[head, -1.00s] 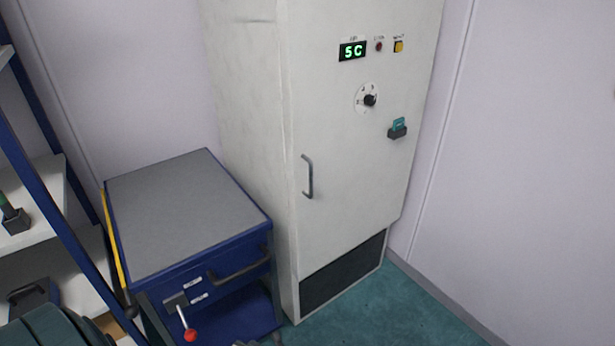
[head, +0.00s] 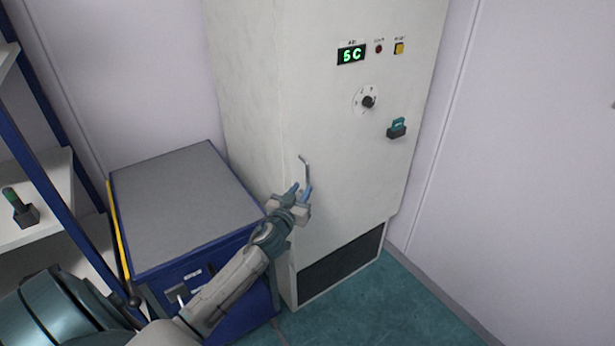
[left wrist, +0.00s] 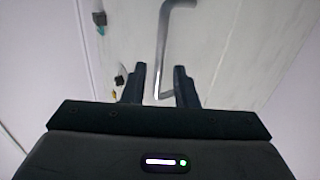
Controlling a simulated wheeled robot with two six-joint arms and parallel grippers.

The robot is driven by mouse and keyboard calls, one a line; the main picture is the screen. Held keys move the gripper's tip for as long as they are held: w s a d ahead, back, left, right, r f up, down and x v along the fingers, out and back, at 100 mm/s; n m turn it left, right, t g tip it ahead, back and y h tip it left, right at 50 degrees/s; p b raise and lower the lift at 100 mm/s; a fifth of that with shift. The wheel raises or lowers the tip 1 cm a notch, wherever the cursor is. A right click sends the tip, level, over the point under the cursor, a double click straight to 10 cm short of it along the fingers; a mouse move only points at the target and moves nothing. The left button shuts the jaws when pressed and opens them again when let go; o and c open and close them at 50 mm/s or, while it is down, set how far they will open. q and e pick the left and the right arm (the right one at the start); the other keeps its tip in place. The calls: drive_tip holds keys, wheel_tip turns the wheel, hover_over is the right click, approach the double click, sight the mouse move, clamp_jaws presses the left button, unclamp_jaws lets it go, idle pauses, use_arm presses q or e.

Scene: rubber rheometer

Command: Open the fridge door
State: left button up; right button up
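The tall off-white fridge (head: 340,140) stands against the back wall with its door shut. A bent grey metal handle (head: 305,171) is on the left part of the door, partly hidden in the head view by my gripper. My left gripper (head: 301,190) is at the lower part of the handle. In the left wrist view its two fingers (left wrist: 159,88) are apart, and the lower end of the handle (left wrist: 162,60) shows between them. I see no finger closed on the handle. My right gripper is not in view.
A blue cart (head: 180,205) with a grey top stands left of the fridge, under my left arm. A shelf rack (head: 55,150) is at the far left. The green floor (head: 400,310) in front of the fridge is clear.

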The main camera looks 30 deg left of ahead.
sight(307, 182)
use_arm(q)
drive_tip(key=shift+w+a+p, duration=0.25)
drive_tip(key=shift+w+p, duration=0.05)
drive_tip(key=shift+w, duration=1.05)
drive_tip(key=shift+w+a+p, duration=0.25)
drive_tip(key=shift+w, duration=1.05)
drive_tip(key=shift+c, duration=0.5)
clamp_jaws()
